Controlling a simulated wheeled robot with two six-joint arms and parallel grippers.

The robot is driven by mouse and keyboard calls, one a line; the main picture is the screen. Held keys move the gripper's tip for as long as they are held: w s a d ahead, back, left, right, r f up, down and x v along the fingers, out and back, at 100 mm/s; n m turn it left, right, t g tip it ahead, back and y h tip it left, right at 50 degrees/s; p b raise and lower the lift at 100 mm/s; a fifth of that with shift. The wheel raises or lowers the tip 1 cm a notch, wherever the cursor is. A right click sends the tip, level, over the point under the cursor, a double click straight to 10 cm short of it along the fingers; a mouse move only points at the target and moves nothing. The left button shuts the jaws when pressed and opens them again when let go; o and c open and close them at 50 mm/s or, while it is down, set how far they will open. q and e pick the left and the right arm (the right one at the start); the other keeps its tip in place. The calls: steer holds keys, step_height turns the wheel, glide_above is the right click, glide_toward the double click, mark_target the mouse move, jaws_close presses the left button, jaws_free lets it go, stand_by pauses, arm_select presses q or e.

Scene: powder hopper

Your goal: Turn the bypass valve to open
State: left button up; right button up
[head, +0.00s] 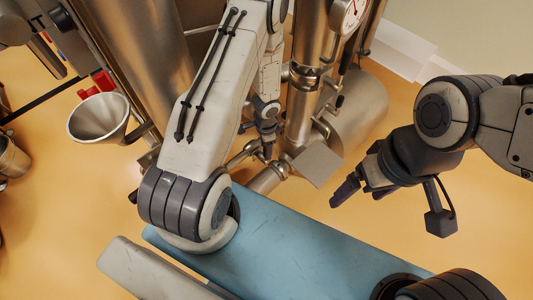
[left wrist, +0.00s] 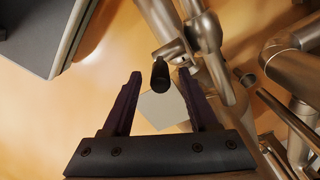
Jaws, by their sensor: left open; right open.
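In the left wrist view a lever with a black grip (left wrist: 160,73) sticks out from a metal pipe fitting (left wrist: 174,50). It looks like the bypass valve's handle, though no label shows. My left gripper (left wrist: 162,82) is open, with one finger on each side of the grip and visible gaps between. In the head view my left gripper (head: 267,150) points down among the pipes, and my arm and the pipework largely hide the handle. My right gripper (head: 362,188) is open and empty, to the right of the pipes and apart from them.
A grey square plate (head: 318,164) sits beside the pipes. A large steel vessel (head: 145,50) and a metal funnel (head: 99,117) stand at the left. A pressure gauge (head: 347,14) is at the top. Bare orange floor (head: 400,220) lies below my right gripper.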

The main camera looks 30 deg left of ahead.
arm_select(q)
steer(key=shift+f, duration=0.25)
jaws_close()
stand_by(1.4)
